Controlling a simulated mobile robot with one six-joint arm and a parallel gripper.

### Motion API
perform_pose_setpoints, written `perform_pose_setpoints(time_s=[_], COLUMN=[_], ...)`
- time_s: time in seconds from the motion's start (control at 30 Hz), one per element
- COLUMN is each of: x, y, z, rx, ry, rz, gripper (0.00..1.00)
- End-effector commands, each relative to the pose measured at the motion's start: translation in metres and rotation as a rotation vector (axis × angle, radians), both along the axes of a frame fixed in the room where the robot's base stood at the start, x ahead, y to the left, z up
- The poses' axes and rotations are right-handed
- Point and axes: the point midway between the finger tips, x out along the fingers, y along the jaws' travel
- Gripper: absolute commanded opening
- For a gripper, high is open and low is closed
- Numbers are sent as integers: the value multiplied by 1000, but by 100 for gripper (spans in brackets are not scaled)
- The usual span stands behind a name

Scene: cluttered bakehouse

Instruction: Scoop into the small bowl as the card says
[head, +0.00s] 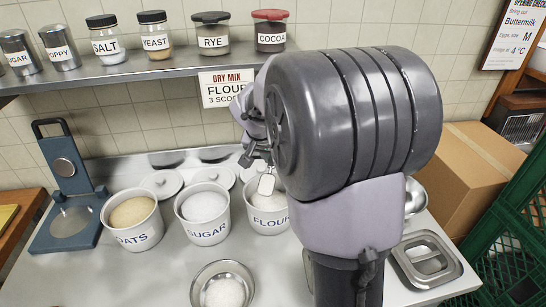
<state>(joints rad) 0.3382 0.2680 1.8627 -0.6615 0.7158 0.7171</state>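The card (221,90) on the shelf edge reads "DRY MIX", "FLOUR" and "3 SCOOPS"; my arm covers its right edge. The white bin labelled FLOUR (268,222) stands on the counter, partly behind my arm. My gripper (258,158) is above this bin, largely hidden by my wrist, and appears shut on a small pale scoop (266,185). The scoop hangs steeply at the flour; whether it touches the flour is unclear. A small metal bowl (197,290) at the front holds a heap of white powder.
Bins of SUGAR (206,232) and OATS (140,235) stand left of the flour. A blue scale (68,200) is farther left. A metal bowl (416,197) and metal pan (427,260) lie right of my arm. Jars line the shelf (130,70) above.

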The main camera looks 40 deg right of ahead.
Motion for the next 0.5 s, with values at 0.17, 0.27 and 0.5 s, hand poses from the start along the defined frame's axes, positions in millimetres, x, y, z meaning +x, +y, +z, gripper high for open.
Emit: perform_pose_setpoints(time_s=[0.17,0.27,0.5], x=[0,0,0], y=[0,0,0], z=[-22,-34,-69], rx=[0,0,0], ry=[0,0,0], rz=[0,0,0], gripper=[0,0,0])
